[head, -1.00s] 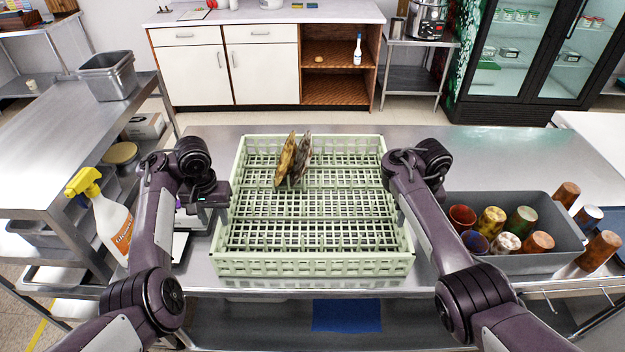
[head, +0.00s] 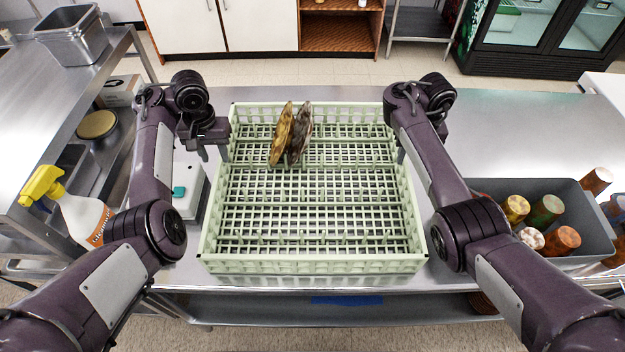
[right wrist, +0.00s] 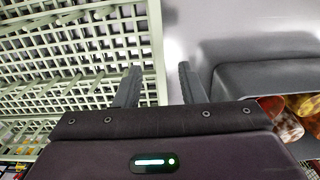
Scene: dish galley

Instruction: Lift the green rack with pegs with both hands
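The pale green rack with pegs (head: 315,266) sits on the steel table in the head view. Two plates, one yellowish (head: 281,135) and one dark (head: 300,132), stand upright in its far part. My left gripper (head: 214,153) is at the rack's left wall, its fingers apart, with nothing visibly clamped. My right gripper is mostly hidden behind its own arm at the rack's right wall. In the right wrist view my right gripper (right wrist: 159,86) is open, and the rack's edge (right wrist: 155,40) runs just ahead of the gap between its fingers. I cannot tell whether either gripper touches the rack.
A grey bin (head: 573,190) with several patterned cups stands right of the rack, close to my right arm. A white device (head: 187,185) lies left of the rack. A spray bottle (head: 75,205) stands at the left. The steel table (head: 505,130) is clear at the back right.

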